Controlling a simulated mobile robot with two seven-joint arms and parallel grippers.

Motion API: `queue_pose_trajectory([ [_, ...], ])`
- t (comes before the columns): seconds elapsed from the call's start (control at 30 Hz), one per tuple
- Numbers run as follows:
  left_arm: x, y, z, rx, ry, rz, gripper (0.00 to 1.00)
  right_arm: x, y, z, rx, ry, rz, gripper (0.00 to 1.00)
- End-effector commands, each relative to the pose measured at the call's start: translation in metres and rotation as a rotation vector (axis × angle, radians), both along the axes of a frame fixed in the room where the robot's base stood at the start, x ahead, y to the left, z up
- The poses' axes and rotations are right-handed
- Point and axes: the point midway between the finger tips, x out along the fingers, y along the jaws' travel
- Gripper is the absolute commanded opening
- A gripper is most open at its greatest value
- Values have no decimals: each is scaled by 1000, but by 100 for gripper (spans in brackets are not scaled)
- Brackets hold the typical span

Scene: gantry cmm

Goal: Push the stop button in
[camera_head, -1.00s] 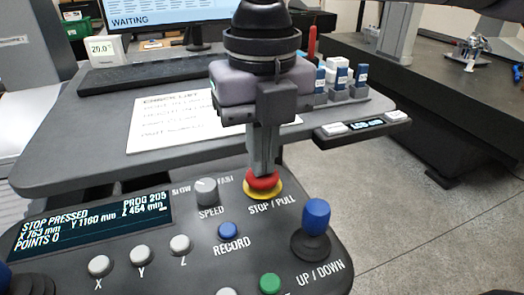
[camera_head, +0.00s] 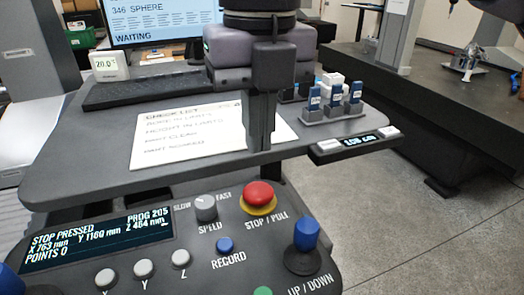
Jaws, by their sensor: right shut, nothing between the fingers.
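The red stop button (camera_head: 258,195) sits on a yellow ring on the grey control panel (camera_head: 290,212), above the label STOP / PULL. The panel's display (camera_head: 97,240) reads STOP PRESSED. My right gripper (camera_head: 260,148) is shut and empty. Its fingertips hang above and behind the button in the picture, apart from it, and the whole red cap shows. My left gripper is not in view.
The panel also carries a speed knob (camera_head: 206,207), a blue record button (camera_head: 225,245) and a blue-topped joystick (camera_head: 305,246). Behind are a paper checklist (camera_head: 190,135), a keyboard (camera_head: 150,87), a monitor (camera_head: 165,22) and a rack of blue-capped items (camera_head: 333,112).

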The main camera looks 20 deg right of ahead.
Motion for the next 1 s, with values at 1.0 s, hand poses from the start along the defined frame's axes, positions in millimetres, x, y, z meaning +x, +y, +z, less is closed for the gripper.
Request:
queue_pose_trajectory([
  [1.0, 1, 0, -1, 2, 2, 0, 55, 0, -1, 77, 0, -1, 0, 0],
])
